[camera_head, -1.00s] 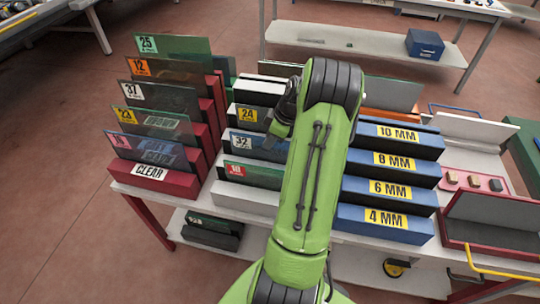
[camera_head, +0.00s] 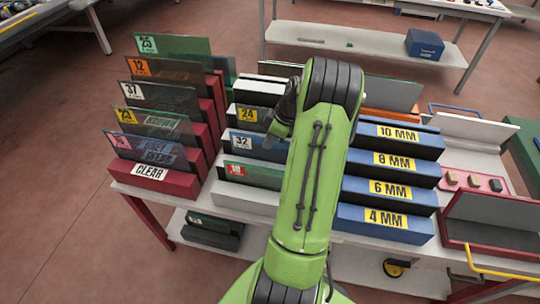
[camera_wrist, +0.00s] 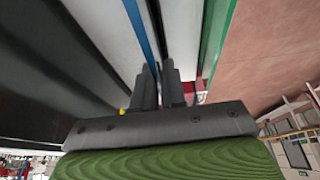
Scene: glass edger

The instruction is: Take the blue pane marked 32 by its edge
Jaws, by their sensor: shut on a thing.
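The blue pane marked 32 (camera_head: 263,149) stands upright in the middle rack, its label at its left end and its right part hidden behind my arm. In the wrist view, a thin blue pane edge (camera_wrist: 141,37) runs down to my gripper (camera_wrist: 159,74). The fingers are close together on that edge, shut on the pane.
The pane marked 24 (camera_head: 260,117) stands behind and the green pane marked 18 (camera_head: 255,174) in front, both close. The CLEAR rack (camera_head: 158,177) is at the left. Blue thickness blocks (camera_head: 390,190) stand at the right.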

